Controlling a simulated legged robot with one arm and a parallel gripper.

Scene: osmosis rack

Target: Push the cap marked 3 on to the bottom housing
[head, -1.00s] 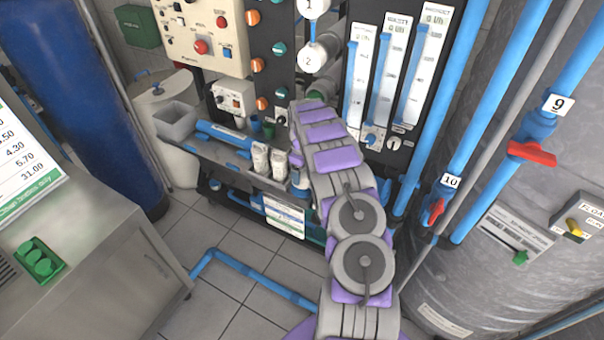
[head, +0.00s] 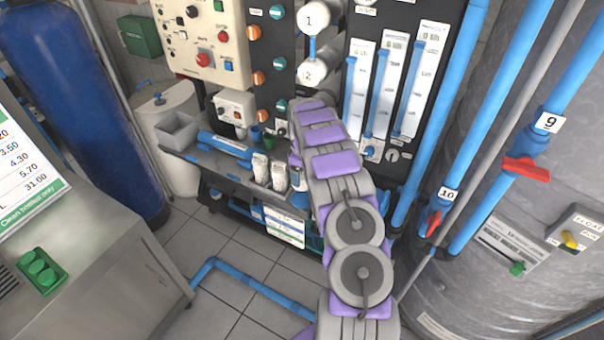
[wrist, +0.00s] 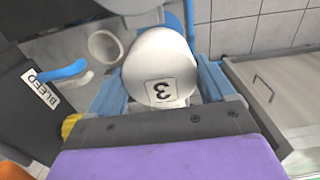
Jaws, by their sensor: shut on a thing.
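The white round cap marked 3 (wrist: 160,68) shows upside down in the middle of the wrist view. My gripper (wrist: 160,90) is shut on it, with blue fingers at its left and right sides. The bottom housing cannot be made out for sure. A white open round end (wrist: 105,46) shows left of the cap; I cannot tell what it belongs to. In the head view my arm reaches to the rack below the cap marked 2 (head: 310,73) and hides the cap marked 3 and my gripper.
The cap marked 1 (head: 309,19) is above cap 2. Flow meters (head: 383,90) stand right of my arm, blue pipes (head: 440,130) beyond. A cluttered grey shelf (head: 225,155) is at left. A BLEED label (wrist: 41,89) and blue handle (wrist: 62,72) are close left.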

